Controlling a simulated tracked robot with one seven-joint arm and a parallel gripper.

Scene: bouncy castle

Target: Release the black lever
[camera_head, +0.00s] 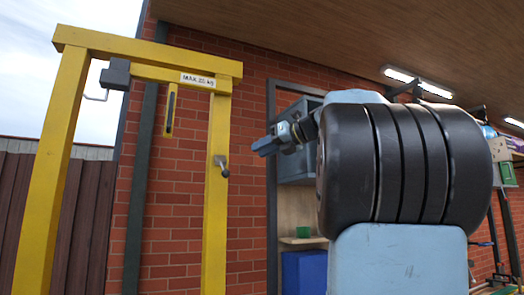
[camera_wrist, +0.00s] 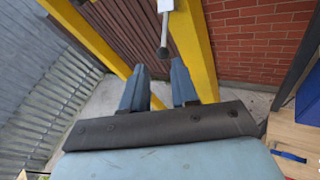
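The black lever (camera_head: 222,168) is a small dark-ended handle on a grey mount, on the right post of the yellow frame (camera_head: 216,200). In the wrist view the lever (camera_wrist: 163,46) shows as a short rod with a dark knob, hanging below a pale plate. My gripper (camera_head: 258,147) is to the right of the lever in the head view, apart from it. In the wrist view the two fingers of my gripper (camera_wrist: 158,66) stand apart with nothing between them, and the knob appears just beyond the gap between their tips.
A grey block with a wire hook (camera_head: 115,74) is on the frame's upper left, and a label (camera_head: 197,81) reading a maximum weight is on its crossbar. A brick wall (camera_head: 175,180) stands behind. A shelf unit with a blue bin (camera_head: 304,272) stands right of the frame.

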